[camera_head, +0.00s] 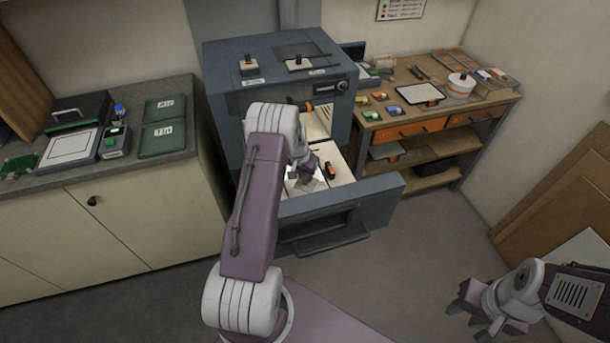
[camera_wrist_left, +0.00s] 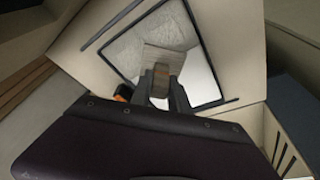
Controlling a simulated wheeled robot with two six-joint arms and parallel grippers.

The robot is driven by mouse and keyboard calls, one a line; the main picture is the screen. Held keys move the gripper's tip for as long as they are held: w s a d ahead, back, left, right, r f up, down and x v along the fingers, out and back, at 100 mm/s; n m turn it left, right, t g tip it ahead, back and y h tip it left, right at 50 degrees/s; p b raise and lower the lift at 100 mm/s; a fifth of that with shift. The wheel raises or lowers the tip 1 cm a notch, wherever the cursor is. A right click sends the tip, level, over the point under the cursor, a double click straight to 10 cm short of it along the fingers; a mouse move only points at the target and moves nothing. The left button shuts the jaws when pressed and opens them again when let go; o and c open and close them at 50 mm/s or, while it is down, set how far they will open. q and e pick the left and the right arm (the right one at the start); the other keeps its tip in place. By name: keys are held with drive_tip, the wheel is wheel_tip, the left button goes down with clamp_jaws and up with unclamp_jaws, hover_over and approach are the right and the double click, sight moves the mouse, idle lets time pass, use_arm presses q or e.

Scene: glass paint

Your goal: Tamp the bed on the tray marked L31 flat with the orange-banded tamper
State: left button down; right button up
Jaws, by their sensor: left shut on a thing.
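My left gripper (camera_head: 306,180) reaches down into the open drawer (camera_head: 355,200) of the blue-grey cabinet. In the left wrist view the left gripper (camera_wrist_left: 160,98) is shut on the tamper (camera_wrist_left: 162,60), a wooden block with an orange band. The tamper is over a black-rimmed tray (camera_wrist_left: 206,55) with a pale grey, uneven-looking bed (camera_wrist_left: 135,45) and a smooth white area. I cannot tell whether the tamper touches the bed. No L31 mark is readable. In the head view my arm hides most of the tray. My right gripper (camera_head: 466,302) is empty, away at the lower right, with its fingers apart.
An orange-and-black item (camera_head: 330,170) lies in the drawer beside the left gripper; the drawer walls are close. A left counter (camera_head: 150,170) holds green folders and devices. A wooden bench (camera_head: 385,137) at the right holds a tray, small colored items and a white pot.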

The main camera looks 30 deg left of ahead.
use_arm(q)
drive_tip(key=shift+f+b, duration=0.25)
drive_tip(key=shift+b, duration=0.35)
idle(1.6)
idle(0.4)
drive_tip(key=shift+r+p, duration=0.7)
drive_tip(key=shift+r, duration=0.45)
wheel_tip(320, 180, up, 4)
drive_tip(key=p, duration=0.2)
drive_tip(key=shift+r+p, duration=0.1)
drive_tip(key=shift+p, duration=0.3)
drive_tip(key=shift+w, duration=0.1)
